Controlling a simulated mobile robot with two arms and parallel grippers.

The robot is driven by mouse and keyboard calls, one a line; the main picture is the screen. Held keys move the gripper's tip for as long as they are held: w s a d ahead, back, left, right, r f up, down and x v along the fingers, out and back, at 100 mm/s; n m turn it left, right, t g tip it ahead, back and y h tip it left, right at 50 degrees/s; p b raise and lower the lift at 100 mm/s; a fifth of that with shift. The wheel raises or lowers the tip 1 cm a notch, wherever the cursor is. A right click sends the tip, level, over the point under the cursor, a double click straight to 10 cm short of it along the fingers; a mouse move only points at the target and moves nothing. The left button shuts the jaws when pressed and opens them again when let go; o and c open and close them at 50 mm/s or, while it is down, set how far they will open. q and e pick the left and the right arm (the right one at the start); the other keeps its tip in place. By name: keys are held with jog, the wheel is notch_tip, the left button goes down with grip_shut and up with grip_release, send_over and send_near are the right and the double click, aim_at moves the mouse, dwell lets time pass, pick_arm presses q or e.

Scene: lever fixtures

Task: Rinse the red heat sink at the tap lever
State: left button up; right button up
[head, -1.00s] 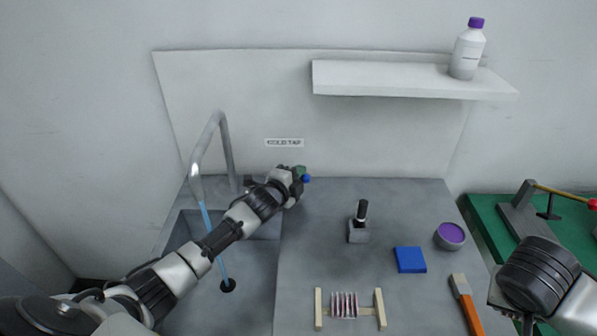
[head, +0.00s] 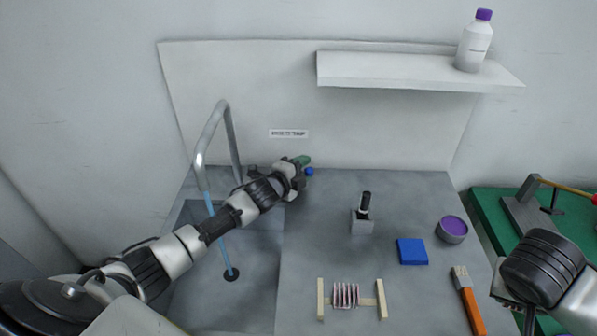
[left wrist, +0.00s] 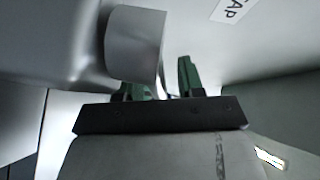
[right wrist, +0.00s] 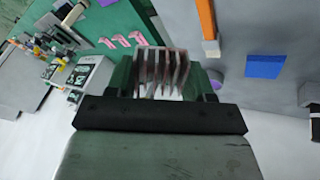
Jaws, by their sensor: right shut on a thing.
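The red heat sink (right wrist: 160,70), a block of thin pale-reddish fins, is between the fingers of my right gripper (right wrist: 165,85), which is shut on it. In the head view my right arm is at the lower right, and the heat sink does not show. My left gripper (head: 304,163) is at the tap lever with its blue knob (head: 309,171), beside the sink's back right corner. Its green fingers (left wrist: 160,85) stand apart in the left wrist view, near a grey metal part. A blue water stream (head: 217,235) runs from the curved spout (head: 213,135) to the drain.
A wooden rack with a striped coil (head: 347,296), a brush (head: 466,298), a blue block (head: 412,251), a purple-filled bowl (head: 452,229) and a black-handled item in a grey holder (head: 363,214) stand on the counter. A shelf (head: 415,73) holds a bottle. A green table adjoins at right.

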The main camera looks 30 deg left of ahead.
pick_arm(q)
jog(key=v, duration=1.2)
jog(key=shift+b, duration=0.45)
jog(key=shift+w+d, duration=0.1)
